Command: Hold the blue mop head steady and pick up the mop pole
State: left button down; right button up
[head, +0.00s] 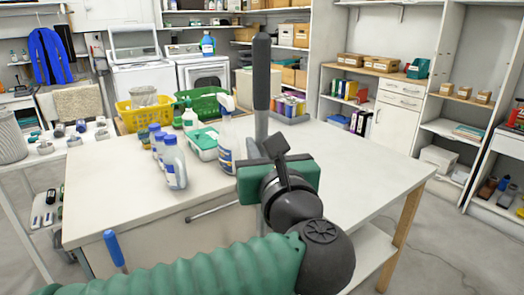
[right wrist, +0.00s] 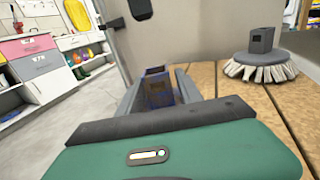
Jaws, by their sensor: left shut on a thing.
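The pole has a dark grip (head: 261,70) and a paler grey shaft (head: 262,124). It stands upright at the middle of the head view. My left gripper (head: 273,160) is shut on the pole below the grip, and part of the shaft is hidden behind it. A mop head (right wrist: 260,68) with a dark grey socket and off-white strands stands on wooden slats at the right of the right wrist view. No blue shows on it. My right gripper (right wrist: 157,88) is left of the mop head and apart from it. Its jaw opening is unclear.
A white table (head: 120,200) holds bottles (head: 172,160), a spray bottle (head: 227,140), a yellow basket (head: 145,112) and a green basket (head: 204,103). Its right part is clear. A blue handle (head: 114,248) stands at its front left. Shelves (head: 378,88) line the back right.

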jog(key=shift+o, duration=0.8)
